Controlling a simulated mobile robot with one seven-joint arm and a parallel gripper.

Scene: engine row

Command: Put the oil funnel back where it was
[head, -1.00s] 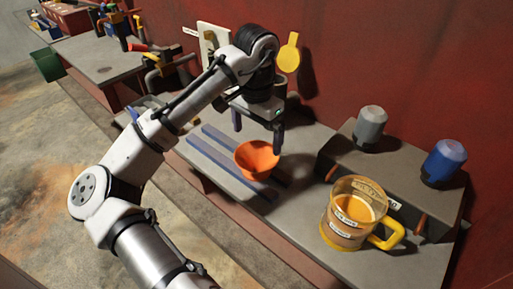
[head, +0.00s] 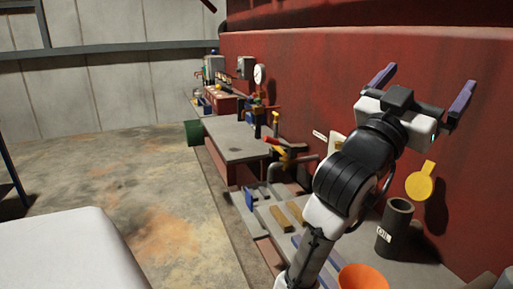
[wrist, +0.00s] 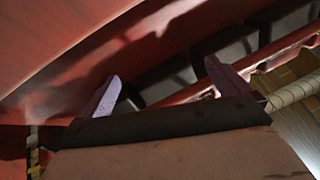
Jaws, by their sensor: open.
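The orange oil funnel (head: 362,277) is at the bottom edge of the head view, cut off by the frame, on the grey bench beside my arm. What it rests on is hidden. My gripper (head: 430,77) is raised high above the bench, pointing up near the red wall, with its two purple-grey fingers spread wide. It is empty and well apart from the funnel. In the wrist view, the open fingers (wrist: 165,88) have nothing between them. The funnel does not show in the wrist view.
A dark cylinder labelled OIL (head: 395,228) stands on the bench behind the funnel. A yellow round-headed piece (head: 420,182) is at the red wall (head: 300,75). Brown and blue strips (head: 282,218) lie left of my arm. A farther bench (head: 232,138) holds tools. Open floor (head: 150,180) is at left.

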